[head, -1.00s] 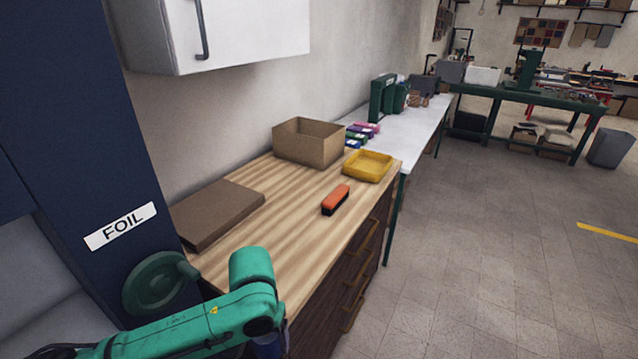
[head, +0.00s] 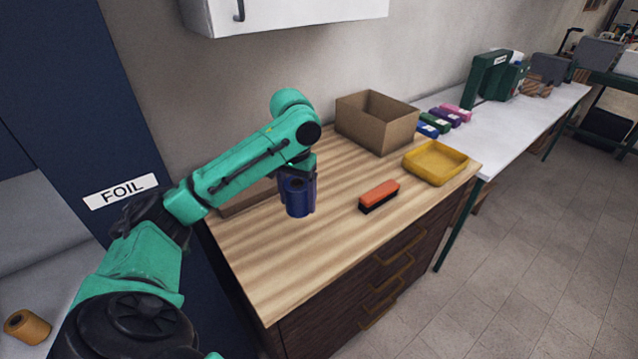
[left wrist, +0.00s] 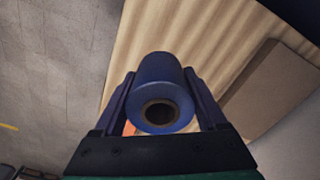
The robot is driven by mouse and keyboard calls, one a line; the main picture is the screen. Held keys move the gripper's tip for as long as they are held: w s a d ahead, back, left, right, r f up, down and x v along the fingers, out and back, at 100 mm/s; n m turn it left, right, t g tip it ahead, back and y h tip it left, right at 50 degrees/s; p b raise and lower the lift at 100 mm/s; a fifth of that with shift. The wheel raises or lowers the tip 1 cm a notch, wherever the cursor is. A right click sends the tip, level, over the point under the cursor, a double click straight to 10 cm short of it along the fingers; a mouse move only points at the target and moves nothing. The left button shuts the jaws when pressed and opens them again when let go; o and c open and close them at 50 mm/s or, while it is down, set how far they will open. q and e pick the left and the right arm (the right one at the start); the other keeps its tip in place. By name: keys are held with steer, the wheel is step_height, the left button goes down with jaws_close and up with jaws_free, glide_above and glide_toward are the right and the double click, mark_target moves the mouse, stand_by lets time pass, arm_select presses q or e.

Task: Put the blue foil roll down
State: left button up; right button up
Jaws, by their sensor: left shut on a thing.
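The blue foil roll (head: 297,197) is a short dark blue cylinder with a hollow core. My left gripper (head: 300,183) is shut on it and holds it over the wooden counter top (head: 290,268). In the left wrist view the roll (left wrist: 160,85) sits between the two fingers (left wrist: 160,100), its open core end facing the camera. Wooden surface shows behind it; I cannot tell the exact gap, but it looks raised above the counter. My right gripper is not in view.
An orange and black brush (head: 379,196), a yellow tray (head: 435,163) and an open cardboard box (head: 376,122) stand on the counter. A gold roll (head: 27,327) lies at lower left. The counter's front left is clear.

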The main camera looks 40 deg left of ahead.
mark_target(298, 212)
arm_select(q)
step_height(298, 212, down, 17)
steer(key=shift+w+f+p, duration=0.1)
steer(key=shift+p, duration=0.8)
steer(key=o, duration=1.4)
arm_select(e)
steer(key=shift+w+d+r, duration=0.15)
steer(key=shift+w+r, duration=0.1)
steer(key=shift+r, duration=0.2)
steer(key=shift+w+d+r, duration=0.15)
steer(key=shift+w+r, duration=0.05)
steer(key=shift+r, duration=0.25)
arm_select(q)
steer(key=shift+o, duration=0.2)
step_height(298, 212, up, 12)
steer(key=shift+r+b, duration=0.15)
steer(key=shift+b, duration=0.4)
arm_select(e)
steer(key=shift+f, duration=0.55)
